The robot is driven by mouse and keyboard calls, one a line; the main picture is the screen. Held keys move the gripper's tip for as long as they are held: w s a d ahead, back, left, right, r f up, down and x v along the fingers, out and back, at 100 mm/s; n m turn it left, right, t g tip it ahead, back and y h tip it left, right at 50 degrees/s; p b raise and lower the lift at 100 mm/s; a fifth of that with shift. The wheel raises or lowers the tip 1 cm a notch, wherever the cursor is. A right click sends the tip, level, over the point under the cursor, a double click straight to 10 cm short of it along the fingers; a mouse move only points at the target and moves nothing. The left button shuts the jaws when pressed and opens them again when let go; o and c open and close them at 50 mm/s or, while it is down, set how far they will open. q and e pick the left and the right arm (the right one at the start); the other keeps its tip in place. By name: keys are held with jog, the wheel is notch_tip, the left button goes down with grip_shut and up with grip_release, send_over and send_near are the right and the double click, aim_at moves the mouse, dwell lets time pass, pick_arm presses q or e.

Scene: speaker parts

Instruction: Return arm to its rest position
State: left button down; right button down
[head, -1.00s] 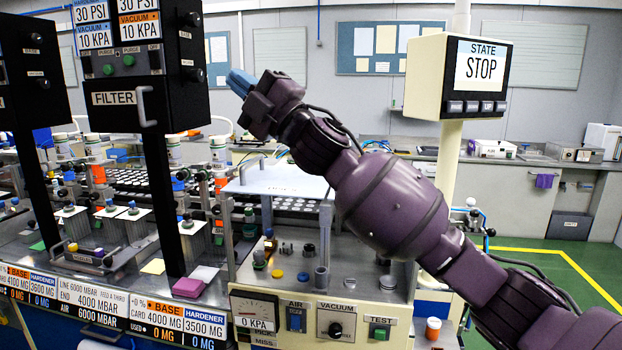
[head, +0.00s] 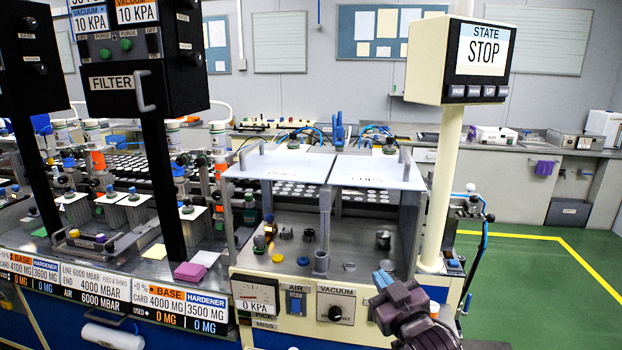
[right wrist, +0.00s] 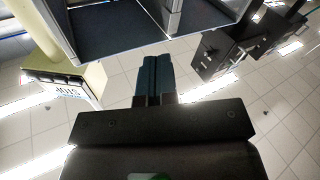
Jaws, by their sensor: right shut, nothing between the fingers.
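My right gripper (head: 384,279) is low at the bottom right of the head view, in front of the bench's control panel. Its blue fingers are together and hold nothing. In the right wrist view the fingers (right wrist: 153,78) show closed side by side, with the ceiling and the cabinet's underside beyond them. Most of the right arm is out of the head view. My left gripper does not show.
The workbench with a vacuum gauge panel (head: 336,307) stands close behind the gripper. A cream post holds the STOP display (head: 482,60). A black filter unit (head: 145,60) hangs at left. Green floor (head: 530,300) is clear at right.

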jog(key=s+d+f+m+g+h, duration=0.2)
jog(key=s+d+f, duration=0.2)
jog(key=s+f, duration=0.5)
jog(key=s+d+f+m+g+h, duration=0.2)
jog(key=s+d+f, duration=0.3)
jog(key=s+f, duration=0.4)
jog(key=s+d+f+m+g+h, duration=0.1)
jog(key=s+d+f, duration=0.3)
jog(key=s+f, duration=0.5)
jog(key=shift+s+d+f+m+g+h, duration=0.4)
jog(key=shift+s+g, duration=0.2)
jog(key=shift+g, duration=0.1)
